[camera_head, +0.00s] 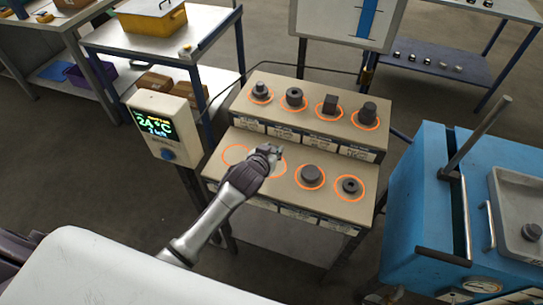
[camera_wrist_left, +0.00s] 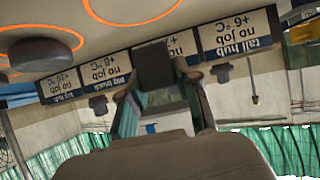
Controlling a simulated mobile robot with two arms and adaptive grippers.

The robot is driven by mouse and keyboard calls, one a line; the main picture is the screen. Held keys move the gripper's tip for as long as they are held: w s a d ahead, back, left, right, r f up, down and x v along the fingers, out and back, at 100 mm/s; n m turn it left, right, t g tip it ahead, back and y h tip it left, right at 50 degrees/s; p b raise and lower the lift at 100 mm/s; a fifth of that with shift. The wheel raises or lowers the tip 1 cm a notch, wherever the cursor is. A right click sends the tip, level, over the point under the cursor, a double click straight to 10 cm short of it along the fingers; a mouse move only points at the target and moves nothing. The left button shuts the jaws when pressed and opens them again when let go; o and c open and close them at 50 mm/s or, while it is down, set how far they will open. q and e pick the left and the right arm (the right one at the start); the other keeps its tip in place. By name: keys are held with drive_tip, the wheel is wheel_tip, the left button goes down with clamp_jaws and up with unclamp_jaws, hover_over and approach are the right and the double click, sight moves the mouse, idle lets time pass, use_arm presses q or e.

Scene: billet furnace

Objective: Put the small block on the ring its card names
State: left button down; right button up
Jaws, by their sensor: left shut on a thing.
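My left gripper (camera_head: 270,152) is over the lower step of the two-step stand (camera_head: 225,174), near its second orange ring (camera_head: 283,170). In the left wrist view, it is shut on a dark grey small block (camera_wrist_left: 153,65). Behind the block are upside-down cards; one (camera_wrist_left: 237,33) reads "tall hub, no job, +6 °C". The block hides part of the card behind it. The lower step's leftmost ring (camera_head: 224,156) is empty; a disc (camera_head: 311,176) and a holed disc (camera_head: 350,186) sit in the two right rings. My right gripper is not in view.
The upper step holds a stepped hub (camera_head: 260,90), a holed disc (camera_head: 294,96), a block (camera_head: 330,103) and a cylinder (camera_head: 369,112) in orange rings. A display box (camera_head: 160,128) stands left of the stand, and a blue machine (camera_head: 430,200) stands right.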

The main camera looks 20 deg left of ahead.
use_arm(q)
drive_tip(key=shift+s+f, duration=0.1)
drive_tip(key=shift+f, duration=1.9)
drive_tip(key=c, duration=1.3)
unclamp_jaws()
drive_tip(key=shift+f, duration=0.25)
drive_tip(key=o, duration=0.5)
drive_tip(key=shift+a, duration=0.1)
drive_tip(key=shift+r, duration=0.3)
drive_tip(key=shift+s, duration=0.35)
drive_tip(key=v, duration=1.1)
drive_tip(key=shift+s+r, duration=0.15)
